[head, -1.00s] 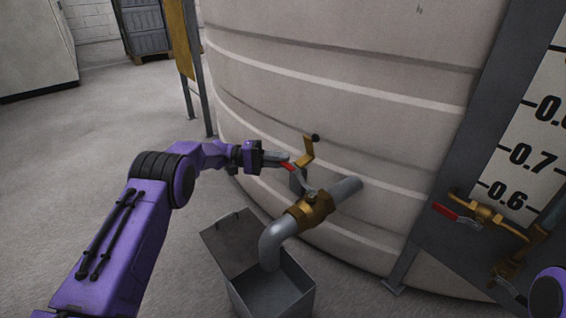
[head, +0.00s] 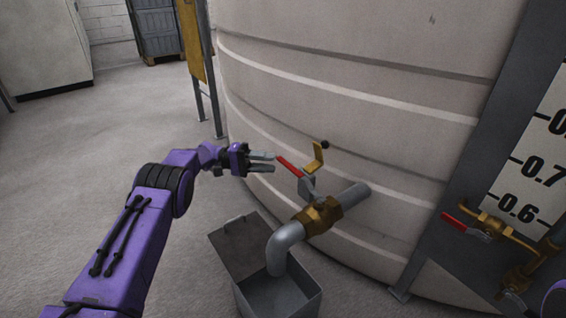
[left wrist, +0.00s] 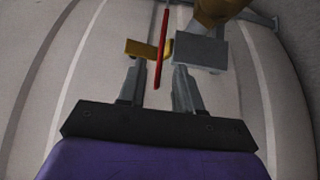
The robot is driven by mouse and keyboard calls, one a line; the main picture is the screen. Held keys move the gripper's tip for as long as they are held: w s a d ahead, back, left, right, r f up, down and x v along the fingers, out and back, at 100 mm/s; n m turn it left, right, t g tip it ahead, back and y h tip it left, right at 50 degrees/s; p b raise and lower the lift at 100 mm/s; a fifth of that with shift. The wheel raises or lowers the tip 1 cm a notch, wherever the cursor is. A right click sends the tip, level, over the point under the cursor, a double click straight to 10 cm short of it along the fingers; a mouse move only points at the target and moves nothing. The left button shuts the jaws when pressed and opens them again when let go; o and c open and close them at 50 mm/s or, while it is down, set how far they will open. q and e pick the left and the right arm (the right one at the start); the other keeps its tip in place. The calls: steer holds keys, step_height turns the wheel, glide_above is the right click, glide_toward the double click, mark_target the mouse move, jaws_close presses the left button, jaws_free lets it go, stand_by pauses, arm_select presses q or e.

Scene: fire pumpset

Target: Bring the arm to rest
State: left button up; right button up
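My left gripper (head: 262,162) is open and empty, just left of the red valve handle (head: 289,166) in the head view. The handle's free end points at the fingers, with a small gap between. In the left wrist view the red handle (left wrist: 162,45) lies between and beyond the two open fingers (left wrist: 158,85). The handle belongs to a brass valve (head: 321,214) on the grey outlet pipe (head: 288,236). My left arm (head: 120,240) reaches in from the lower left. My right gripper is out of view.
A large pale tank (head: 340,90) fills the middle. A yellow bracket with a black knob (head: 319,157) stands beside the handle. A grey box with an open lid (head: 243,249) sits under the pipe. A second red-handled valve (head: 455,222) is at right. Open floor (head: 90,150) lies left.

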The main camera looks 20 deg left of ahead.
arm_select(q)
steer(key=v, duration=0.3)
steer(key=shift+a, duration=0.15)
stand_by(0.3)
